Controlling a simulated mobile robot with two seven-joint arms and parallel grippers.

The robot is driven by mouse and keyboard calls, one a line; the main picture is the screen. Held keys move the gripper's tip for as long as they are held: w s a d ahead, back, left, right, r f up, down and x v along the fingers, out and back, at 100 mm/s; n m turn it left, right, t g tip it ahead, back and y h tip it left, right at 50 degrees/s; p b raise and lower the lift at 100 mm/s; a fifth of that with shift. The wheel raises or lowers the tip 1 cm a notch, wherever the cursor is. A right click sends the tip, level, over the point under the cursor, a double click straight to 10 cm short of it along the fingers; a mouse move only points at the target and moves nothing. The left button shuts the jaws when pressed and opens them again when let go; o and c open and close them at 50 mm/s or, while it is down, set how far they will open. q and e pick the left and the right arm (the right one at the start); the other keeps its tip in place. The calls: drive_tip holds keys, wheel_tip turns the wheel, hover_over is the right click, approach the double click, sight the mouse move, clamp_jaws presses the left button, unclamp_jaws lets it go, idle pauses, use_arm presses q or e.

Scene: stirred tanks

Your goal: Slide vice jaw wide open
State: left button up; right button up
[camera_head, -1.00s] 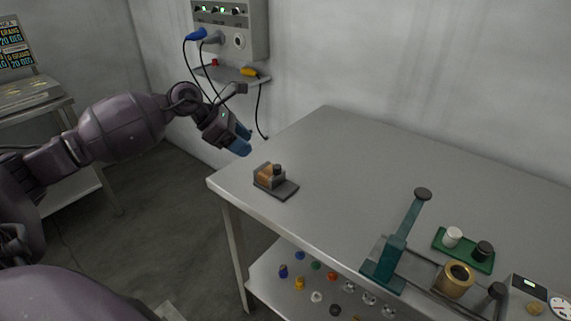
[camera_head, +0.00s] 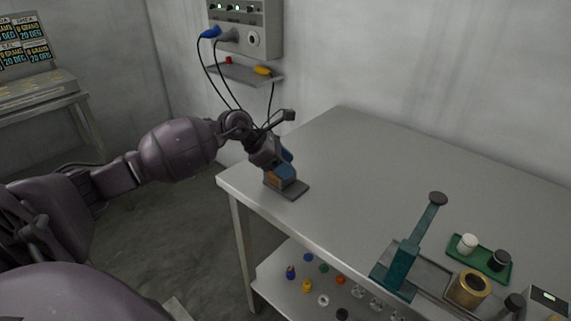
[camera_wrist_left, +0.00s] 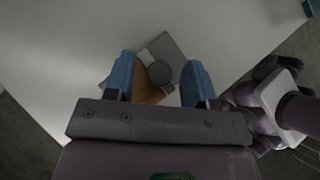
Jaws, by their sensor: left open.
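The small vice has a dark flat base (camera_head: 296,190) near the left corner of the grey table, partly hidden by my gripper in the head view. In the left wrist view the vice shows a grey base (camera_wrist_left: 168,47), a dark round knob (camera_wrist_left: 160,73) and an orange-brown block (camera_wrist_left: 147,93). My left gripper (camera_head: 284,164) is at the vice from above, with its blue fingers apart. In the left wrist view my left gripper (camera_wrist_left: 160,68) has one finger on each side of the knob and block. Whether the fingers touch the vice cannot be told.
A teal lever press (camera_head: 404,262), a brass cup (camera_head: 468,288) and a green tray (camera_head: 464,253) with a white and a black piece stand at the right. A wall box (camera_head: 246,20) with cables hangs behind my arm. The middle of the table (camera_head: 370,165) is clear.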

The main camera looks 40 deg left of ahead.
use_arm(q)
drive_tip(key=shift+c, duration=0.3)
clamp_jaws()
drive_tip(key=shift+s+d, duration=0.1)
drive_tip(key=shift+d, duration=0.5)
drive_tip(key=shift+o, duration=0.3)
unclamp_jaws()
drive_tip(key=shift+d, duration=0.15)
drive_tip(key=p+v, duration=0.1)
drive_tip(key=v, duration=0.9)
drive_tip(key=shift+s+a+r, duration=0.15)
drive_tip(key=shift+a+r, duration=0.1)
drive_tip(key=shift+a, duration=0.05)
